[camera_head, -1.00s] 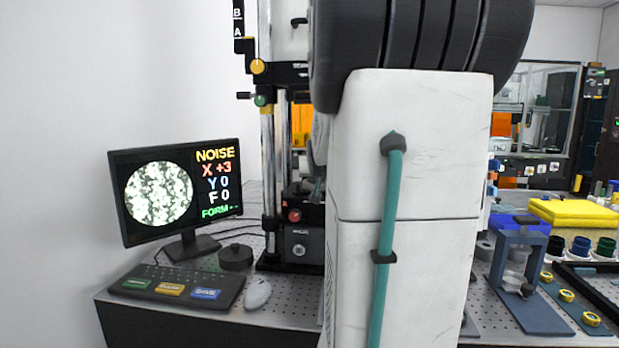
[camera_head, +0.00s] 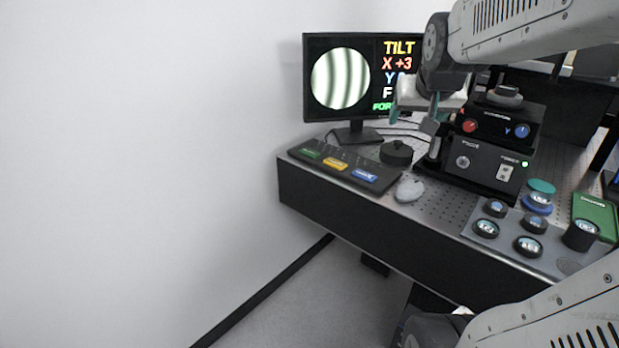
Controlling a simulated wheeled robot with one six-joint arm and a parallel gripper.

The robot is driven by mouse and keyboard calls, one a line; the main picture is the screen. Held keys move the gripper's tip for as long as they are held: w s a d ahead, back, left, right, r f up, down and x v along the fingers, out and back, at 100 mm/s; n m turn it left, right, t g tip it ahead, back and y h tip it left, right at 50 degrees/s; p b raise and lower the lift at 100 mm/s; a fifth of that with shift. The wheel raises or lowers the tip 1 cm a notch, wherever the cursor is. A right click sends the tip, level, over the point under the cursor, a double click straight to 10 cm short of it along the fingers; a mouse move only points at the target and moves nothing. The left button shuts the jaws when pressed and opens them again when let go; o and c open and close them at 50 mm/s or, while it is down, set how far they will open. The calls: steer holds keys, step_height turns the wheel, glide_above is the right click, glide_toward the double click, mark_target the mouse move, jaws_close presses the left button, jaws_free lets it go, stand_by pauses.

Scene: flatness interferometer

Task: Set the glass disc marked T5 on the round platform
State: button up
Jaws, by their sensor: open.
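The round platform (camera_head: 504,102) is on top of the black instrument with the red and blue knobs. A small greyish round piece (camera_head: 508,91) sits on it; I cannot tell whether it is the glass disc T5. No T5 mark is readable. Several dark-rimmed round glass pieces (camera_head: 528,246) lie on a grey tray at the right, their marks too small to read. My gripper (camera_head: 413,117) is open, left of the platform and apart from it, in front of the monitor. Its fingers are partly hidden by my wrist.
The monitor (camera_head: 313,111) shows curved fringes and TILT, X +3. A button panel (camera_head: 341,172), grey mouse (camera_head: 409,190) and black round knob (camera_head: 396,152) are on the perforated bench. A green case (camera_head: 594,214) lies at the far right. A wall is at the left.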

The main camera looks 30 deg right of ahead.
steer(key=s+a+f+n+g+y, duration=0.2)
steer(key=s+a, duration=0.5)
steer(key=a, duration=0.4)
steer(key=s+a+f+n+g+y, duration=0.2)
steer(key=s+a+f+n+g, duration=0.1)
steer(key=s+a, duration=0.5)
steer(key=a+f+n, duration=0.1)
steer(key=a+f, duration=0.1)
steer(key=a, duration=0.1)
steer(key=shift+s+a+f+n+g+y, duration=0.2)
steer(key=shift+s+n+g+y, duration=0.1)
steer(key=shift+n+y, duration=0.1)
steer(key=shift+w, duration=0.1)
